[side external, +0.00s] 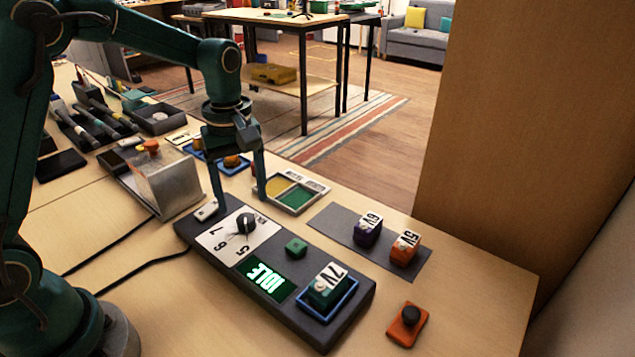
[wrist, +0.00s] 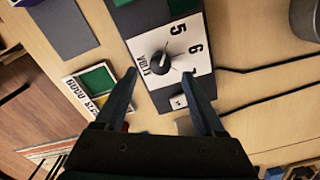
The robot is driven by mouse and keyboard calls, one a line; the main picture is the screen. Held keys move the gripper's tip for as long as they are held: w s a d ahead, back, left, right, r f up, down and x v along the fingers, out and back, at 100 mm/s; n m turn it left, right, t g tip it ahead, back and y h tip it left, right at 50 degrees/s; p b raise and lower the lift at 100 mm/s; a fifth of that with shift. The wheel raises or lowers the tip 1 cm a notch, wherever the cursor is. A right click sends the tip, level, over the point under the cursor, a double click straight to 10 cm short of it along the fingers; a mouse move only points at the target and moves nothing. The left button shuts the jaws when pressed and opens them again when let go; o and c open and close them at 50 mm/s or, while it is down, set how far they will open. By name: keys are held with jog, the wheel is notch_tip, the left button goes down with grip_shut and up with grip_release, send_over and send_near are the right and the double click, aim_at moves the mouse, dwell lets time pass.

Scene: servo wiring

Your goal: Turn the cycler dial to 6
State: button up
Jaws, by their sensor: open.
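The cycler (side external: 300,325) is a dark grey box on the table. Its dial is a black knob (side external: 245,222) on a white plate (side external: 218,240) marked 5, 6 and 7; the knob also shows in the wrist view (wrist: 159,62). I cannot tell for sure which number the knob points at. The green display (side external: 266,280) reads IDLE. My gripper (side external: 241,203) is open and empty, its fingers pointing down above the dial end of the cycler.
A block marked 7V (side external: 326,287) sits in the cycler's blue-rimmed bay, near a green button (side external: 296,246). Blocks marked 6V (side external: 368,230) and 5V (side external: 404,248) stand on a grey mat (side external: 330,217). An orange-based black button (side external: 408,325) is at right. A metal box (side external: 165,185) stands behind-left.

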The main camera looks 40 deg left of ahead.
aim_at(245, 218)
jog(key=shift+f, duration=2.35)
grip_shut()
